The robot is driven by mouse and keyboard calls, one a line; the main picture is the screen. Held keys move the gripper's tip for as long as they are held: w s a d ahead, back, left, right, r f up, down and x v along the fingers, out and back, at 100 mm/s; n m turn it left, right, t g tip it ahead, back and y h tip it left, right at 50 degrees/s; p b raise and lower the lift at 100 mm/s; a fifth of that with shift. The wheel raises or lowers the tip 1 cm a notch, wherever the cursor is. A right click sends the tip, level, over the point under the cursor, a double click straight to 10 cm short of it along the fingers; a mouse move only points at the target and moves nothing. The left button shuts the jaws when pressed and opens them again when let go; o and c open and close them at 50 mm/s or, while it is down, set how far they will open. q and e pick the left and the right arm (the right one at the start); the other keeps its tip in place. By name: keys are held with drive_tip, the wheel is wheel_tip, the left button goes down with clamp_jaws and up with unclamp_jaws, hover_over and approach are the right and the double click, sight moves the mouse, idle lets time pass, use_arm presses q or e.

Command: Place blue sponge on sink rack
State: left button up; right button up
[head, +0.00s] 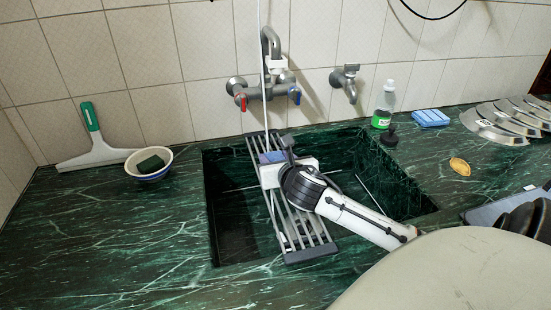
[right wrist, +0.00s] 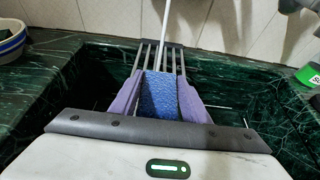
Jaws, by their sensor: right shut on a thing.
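My right gripper (head: 272,158) is over the metal sink rack (head: 311,238), which lies across the sink. In the right wrist view its two purple fingers are shut on a blue sponge (right wrist: 159,96), one finger on each side. The rack's bars (right wrist: 181,62) show behind and around the sponge. I cannot tell whether the sponge touches the rack. In the head view the gripper largely hides the held sponge. Another blue sponge (head: 430,117) lies on the counter at the right. My left gripper is not in view.
The sink (head: 232,225) is open below the rack. A bowl (head: 149,170) with a dark green sponge and a squeegee (head: 97,150) are at left. A soap bottle (head: 384,106), several metal lids (head: 493,130) and a yellow item (head: 460,167) are at right. Wall taps (head: 268,92) stand behind the rack.

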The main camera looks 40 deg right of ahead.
drive_tip(key=o, duration=1)
drive_tip(key=shift+s+r, duration=0.1)
drive_tip(key=shift+r, duration=0.05)
drive_tip(key=p+v, duration=0.1)
drive_tip(key=v, duration=1)
drive_tip(key=shift+s+a+r, duration=0.1)
drive_tip(key=shift+s+a, duration=0.05)
drive_tip(key=shift+s, duration=0.2)
